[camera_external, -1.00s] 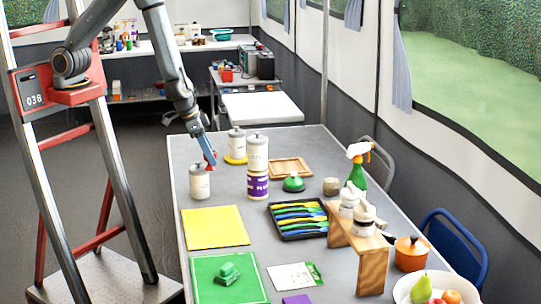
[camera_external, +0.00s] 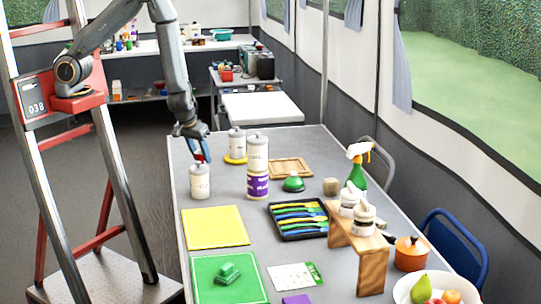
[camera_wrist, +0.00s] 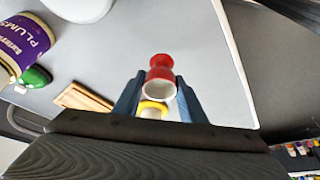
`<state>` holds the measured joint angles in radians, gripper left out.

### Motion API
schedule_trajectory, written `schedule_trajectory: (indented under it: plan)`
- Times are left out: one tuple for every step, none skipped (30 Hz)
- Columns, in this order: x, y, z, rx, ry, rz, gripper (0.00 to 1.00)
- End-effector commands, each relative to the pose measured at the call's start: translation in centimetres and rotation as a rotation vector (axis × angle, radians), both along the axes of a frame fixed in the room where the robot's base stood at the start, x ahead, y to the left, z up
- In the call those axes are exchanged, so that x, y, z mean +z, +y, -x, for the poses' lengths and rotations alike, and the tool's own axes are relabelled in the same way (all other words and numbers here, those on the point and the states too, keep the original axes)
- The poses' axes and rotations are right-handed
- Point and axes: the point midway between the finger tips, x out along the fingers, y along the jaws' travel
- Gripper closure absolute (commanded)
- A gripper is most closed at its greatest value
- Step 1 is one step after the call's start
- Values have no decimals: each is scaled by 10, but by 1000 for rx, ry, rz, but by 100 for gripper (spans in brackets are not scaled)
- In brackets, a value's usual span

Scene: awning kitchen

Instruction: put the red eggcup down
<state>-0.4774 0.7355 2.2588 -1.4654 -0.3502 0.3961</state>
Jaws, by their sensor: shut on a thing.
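My gripper (camera_external: 203,150) is above the far left part of the grey table, just behind and above a white lidded canister (camera_external: 200,184). In the wrist view, my gripper (camera_wrist: 157,95) is shut on the red eggcup (camera_wrist: 160,75), whose pale open rim faces the camera. In the external view only a small red patch of the eggcup (camera_external: 199,157) shows between the fingers. Whether its lower end touches the table is unclear. Bare grey tabletop (camera_wrist: 130,50) shows around it in the wrist view.
Another white canister (camera_external: 237,143) stands on a yellow disc to the right, near a canister stacked on a purple-labelled tin (camera_external: 257,186). A wooden tray (camera_external: 290,168) and green domed object (camera_external: 293,183) lie farther right. A yellow mat (camera_external: 215,228) lies nearer the camera.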

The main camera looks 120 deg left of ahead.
Motion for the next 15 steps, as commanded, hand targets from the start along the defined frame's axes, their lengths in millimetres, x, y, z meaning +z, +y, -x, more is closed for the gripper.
schedule_trajectory:
  plan:
    - [-6,0,0,-1,2,0,86]
    - [-8,0,0,-1,1,0,86]
    - [-11,0,0,-2,1,0,86]
    - [-13,0,0,-1,2,0,86]
    - [-16,0,0,-1,1,0,86]
    - [-22,0,0,-2,2,0,86]
    - [-26,0,0,-2,2,1,86]
    - [-30,0,0,-2,2,1,86]
    - [-35,0,0,-4,2,0,86]
    - [-39,0,0,-1,2,1,86]
    - [-42,0,0,-4,2,0,86]
    - [-45,0,-1,-2,1,0,86]
    - [-46,0,-1,-2,0,0,86]
    - [-47,0,-1,-2,0,0,86]
    - [-47,0,-1,-3,-1,0,86]
